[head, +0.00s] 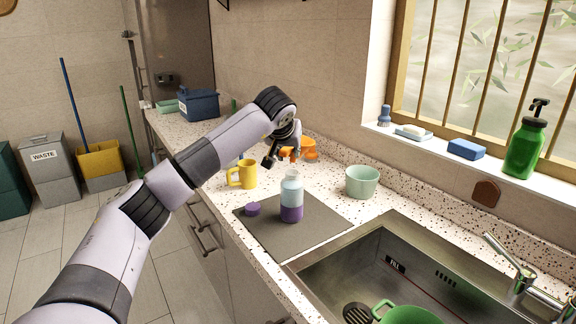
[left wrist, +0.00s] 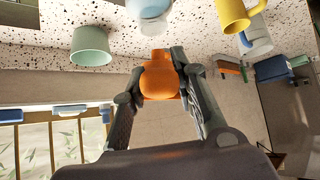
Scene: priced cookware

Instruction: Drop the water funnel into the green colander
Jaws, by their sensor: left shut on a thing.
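The orange water funnel (head: 308,149) is at the back of the speckled counter, partly hidden by my left gripper (head: 285,153). In the left wrist view the funnel (left wrist: 159,82) sits between the two fingers of my left gripper (left wrist: 158,72), which is shut on it. I cannot tell if the funnel touches the counter. The green colander (head: 408,314) is in the sink at the bottom of the head view, cut off by the frame edge. My right gripper is not in view.
A grey mat (head: 265,236) holds a bottle (head: 291,199) with purple liquid and a purple cap (head: 252,209). A yellow mug (head: 243,174) stands to the left, a pale green pot (head: 362,182) to the right. The sink (head: 440,262) has a metal faucet (head: 518,280).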

